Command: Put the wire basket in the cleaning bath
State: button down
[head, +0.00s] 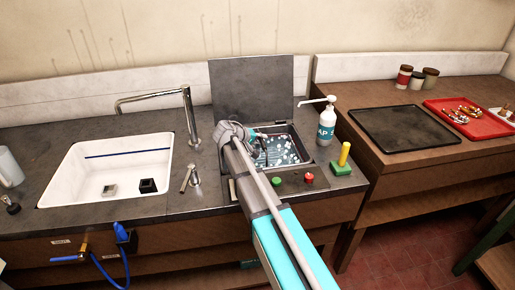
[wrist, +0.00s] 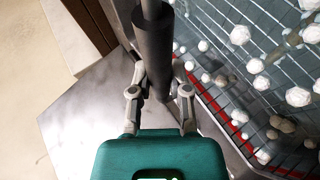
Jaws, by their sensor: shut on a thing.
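The cleaning bath (head: 308,150) is set in the dark counter, with its grey lid (head: 250,85) standing open behind it. White foam clumps float on its blue-grey liquid. My gripper (head: 260,137) is over the bath's left part. In the wrist view my gripper (wrist: 158,82) is shut on a dark, round handle (wrist: 154,45). The wire basket (wrist: 225,75) shows as thin wire mesh at the right of the wrist view, among the foam and within the bath. Its full outline and how deep it sits are hidden by my arm and the foam. A red line runs along the bath's inner wall.
A soap pump bottle (head: 326,125) stands right of the bath, near a green block with a yellow peg (head: 343,158). Green and red buttons (head: 309,178) are in front. A white sink (head: 85,172) and tap (head: 190,115) are left. A black tray (head: 400,128) lies right.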

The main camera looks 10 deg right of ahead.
jog(key=shift+f+b, duration=1.8)
jog(key=shift+f, duration=0.05)
jog(key=c, duration=0.6)
grip_release()
jog(key=shift+r, duration=0.1)
